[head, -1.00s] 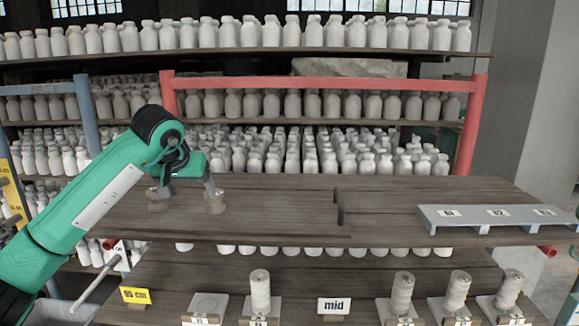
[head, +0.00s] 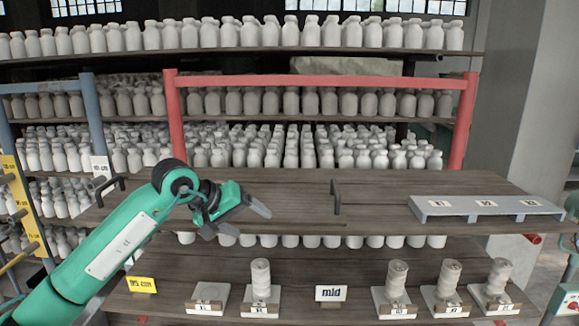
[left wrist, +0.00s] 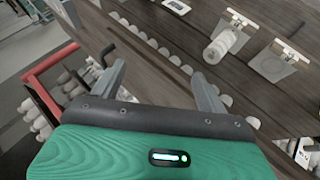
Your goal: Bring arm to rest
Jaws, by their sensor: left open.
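My left gripper (head: 240,220) is green with grey fingers. In the head view it hangs in front of the wooden shelf board, left of the middle, above the lower row of stands. Its fingers are spread apart with nothing between them. In the left wrist view the gripper (left wrist: 160,85) also shows open and empty, with the boards beyond it. My left arm (head: 110,250) reaches in from the lower left. My right gripper is not in view.
Clay pieces on stands (head: 261,278) and an empty stand (head: 207,298) line the lower board beside a "mid" sign (head: 331,293). A grey rack (head: 488,205) sits at right. A red frame (head: 330,82) stands behind. The upper board's middle (head: 290,195) is clear.

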